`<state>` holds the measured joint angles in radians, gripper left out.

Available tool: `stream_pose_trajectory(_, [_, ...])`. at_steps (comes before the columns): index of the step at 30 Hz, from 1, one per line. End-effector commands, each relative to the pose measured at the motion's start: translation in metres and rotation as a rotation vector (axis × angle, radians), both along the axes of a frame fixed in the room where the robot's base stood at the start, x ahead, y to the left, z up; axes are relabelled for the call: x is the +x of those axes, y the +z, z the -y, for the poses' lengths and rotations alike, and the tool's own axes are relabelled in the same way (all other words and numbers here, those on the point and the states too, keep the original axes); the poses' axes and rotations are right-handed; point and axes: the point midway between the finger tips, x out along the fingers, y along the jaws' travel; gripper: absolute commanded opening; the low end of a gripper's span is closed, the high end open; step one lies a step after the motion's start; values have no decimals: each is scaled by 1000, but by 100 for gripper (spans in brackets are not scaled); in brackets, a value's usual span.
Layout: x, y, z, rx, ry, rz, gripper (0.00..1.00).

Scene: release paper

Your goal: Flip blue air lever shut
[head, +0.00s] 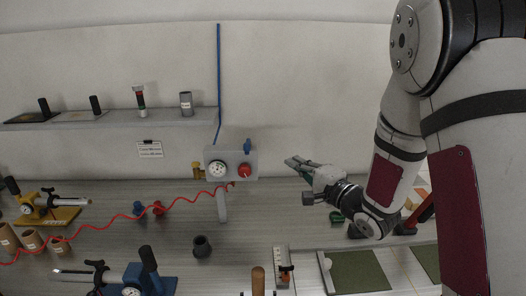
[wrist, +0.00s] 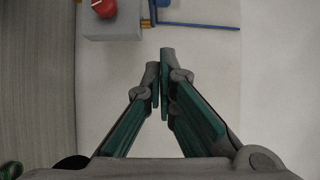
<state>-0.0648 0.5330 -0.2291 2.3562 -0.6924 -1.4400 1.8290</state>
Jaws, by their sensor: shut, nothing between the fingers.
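The blue air lever (head: 247,146) stands upright at the top right of a grey box (head: 210,156) on the back wall. A gauge (head: 217,169) and a red knob (head: 245,170) are on the box's front. My gripper (head: 289,160) is right of the box, apart from the lever, its fingers pointing left toward it. It is shut and empty in the wrist view (wrist: 160,62). That view shows the box (wrist: 112,28) and red knob (wrist: 103,8) at upper left. Blue parts (wrist: 153,10) show beside the box; I cannot tell which is the lever.
A blue pipe (head: 219,80) runs up the wall from the box. A red hose (head: 110,219) crosses the bench at left. A shelf (head: 115,116) holds several small items. A dark cup (head: 202,247) stands on the bench. The wall space around my gripper looks clear.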

Motion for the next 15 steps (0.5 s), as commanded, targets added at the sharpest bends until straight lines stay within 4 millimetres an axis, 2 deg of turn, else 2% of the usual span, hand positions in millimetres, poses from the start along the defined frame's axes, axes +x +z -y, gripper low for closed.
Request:
stream_pose_trajectory(12, [67,1,-44,-2,3,2,0])
stream_pose_trajectory(15, [74,1,-58,-2,5,0,0])
